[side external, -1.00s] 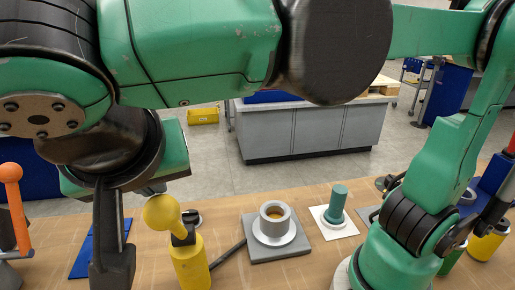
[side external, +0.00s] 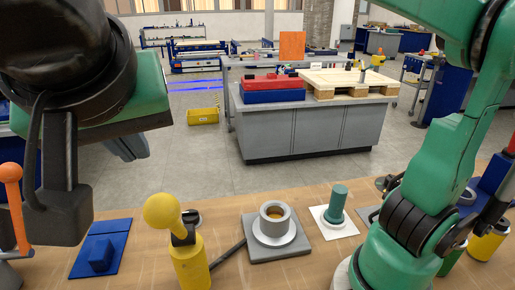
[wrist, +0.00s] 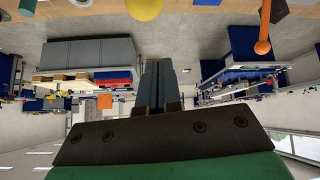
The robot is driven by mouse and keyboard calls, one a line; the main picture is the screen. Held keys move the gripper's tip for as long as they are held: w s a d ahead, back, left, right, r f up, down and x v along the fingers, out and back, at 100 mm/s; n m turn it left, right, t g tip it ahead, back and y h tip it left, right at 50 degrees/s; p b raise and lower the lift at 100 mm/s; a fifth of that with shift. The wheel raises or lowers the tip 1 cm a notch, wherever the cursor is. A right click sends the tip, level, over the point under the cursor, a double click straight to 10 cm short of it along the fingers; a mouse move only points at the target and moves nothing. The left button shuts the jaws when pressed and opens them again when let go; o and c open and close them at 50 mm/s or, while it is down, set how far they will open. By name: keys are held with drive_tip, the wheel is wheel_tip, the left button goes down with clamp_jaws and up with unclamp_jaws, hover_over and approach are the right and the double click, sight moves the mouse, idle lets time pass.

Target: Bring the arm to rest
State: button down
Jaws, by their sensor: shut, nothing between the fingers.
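My gripper (wrist: 162,70) shows in the wrist view with its two grey fingers together and nothing between them. In the side view its fingers (side external: 134,148) show partly at the left, below the green wrist housing, well above the bench and pointing away from the camera. The fingers touch nothing. The upper arm enters at the upper right of the side view, and the links joining it to the wrist are out of frame.
On the wooden bench (side external: 140,270) stand a yellow ball-topped post (side external: 188,255), a grey ring fixture (side external: 277,238), a green peg on a white plate (side external: 337,205), a blue block on a blue plate (side external: 100,255) and an orange-knobbed lever (side external: 15,200). A grey cabinet (side external: 310,130) stands beyond.

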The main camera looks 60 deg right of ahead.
drive_tip(key=s+a+r, duration=0.3)
drive_tip(key=s, duration=0.1)
drive_tip(key=w+d+f+n+y, duration=0.2)
drive_tip(key=w+d+f+n, duration=0.1)
drive_tip(key=d+f, duration=0.6)
drive_tip(key=w+d+f+n+t+y, duration=0.1)
drive_tip(key=w+d+f+n+y, duration=0.2)
drive_tip(key=d+f, duration=0.6)
drive_tip(key=d, duration=0.3)
drive_tip(key=shift+w+f+n, duration=0.25)
drive_tip(key=shift+w+n, duration=0.05)
drive_tip(key=shift+w, duration=0.1)
drive_tip(key=shift+d, duration=0.1)
